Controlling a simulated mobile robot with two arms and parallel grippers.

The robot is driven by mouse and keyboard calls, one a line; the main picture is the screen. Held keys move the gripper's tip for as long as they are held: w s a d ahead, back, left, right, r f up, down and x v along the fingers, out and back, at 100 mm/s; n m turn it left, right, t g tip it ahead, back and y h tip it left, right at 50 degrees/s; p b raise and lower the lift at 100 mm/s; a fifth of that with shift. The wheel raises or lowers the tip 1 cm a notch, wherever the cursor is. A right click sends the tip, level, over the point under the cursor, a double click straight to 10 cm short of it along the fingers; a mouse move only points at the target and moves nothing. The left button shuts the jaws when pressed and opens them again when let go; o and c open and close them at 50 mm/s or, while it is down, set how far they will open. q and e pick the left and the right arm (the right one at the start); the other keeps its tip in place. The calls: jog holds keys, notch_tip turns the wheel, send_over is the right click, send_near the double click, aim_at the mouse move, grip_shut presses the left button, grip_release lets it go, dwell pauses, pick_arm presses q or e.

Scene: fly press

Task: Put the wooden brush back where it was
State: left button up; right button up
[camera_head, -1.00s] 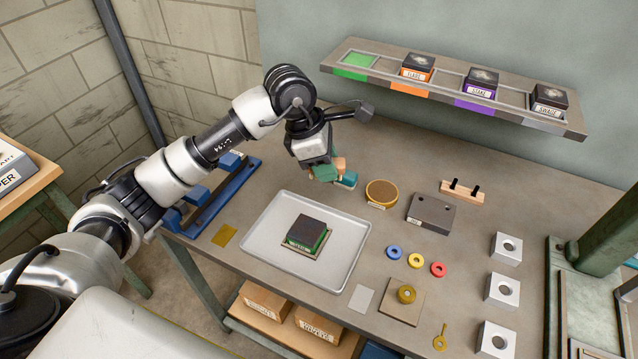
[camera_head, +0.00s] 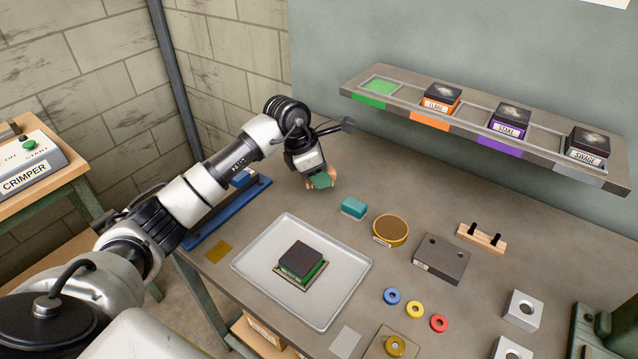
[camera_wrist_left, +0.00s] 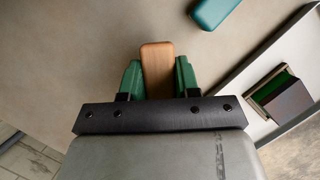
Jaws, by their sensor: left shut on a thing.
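The wooden brush (camera_wrist_left: 158,66) shows in the left wrist view as a plain light-brown block with rounded corners, between the two green fingers of my left gripper (camera_wrist_left: 158,80). The gripper is shut on it. In the head view my left gripper (camera_head: 321,181) is over the back left of the bench, and only a small edge of the brush (camera_head: 335,178) shows behind the green fingers. Its underside is hidden, and I cannot tell how high it is above the bench. My right gripper is in neither view.
A teal block (camera_head: 354,208) lies just right of the gripper; a round brown-topped tin (camera_head: 391,230) is beyond it. A tray (camera_head: 343,294) with a dark block (camera_head: 301,257) stands in front. A blue rack (camera_head: 226,213) is at left. A shelf (camera_head: 470,132) hangs behind.

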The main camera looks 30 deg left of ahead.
aim_at(318, 197)
pick_arm(q)
jog(key=shift+a+f, duration=0.15)
jog(key=shift+f, duration=0.4)
notch_tip(318, 197, down, 2)
jog(key=shift+f+p, duration=0.2)
jog(key=shift+p, duration=0.3)
jog(key=shift+f, duration=0.3)
jog(key=shift+f, duration=0.1)
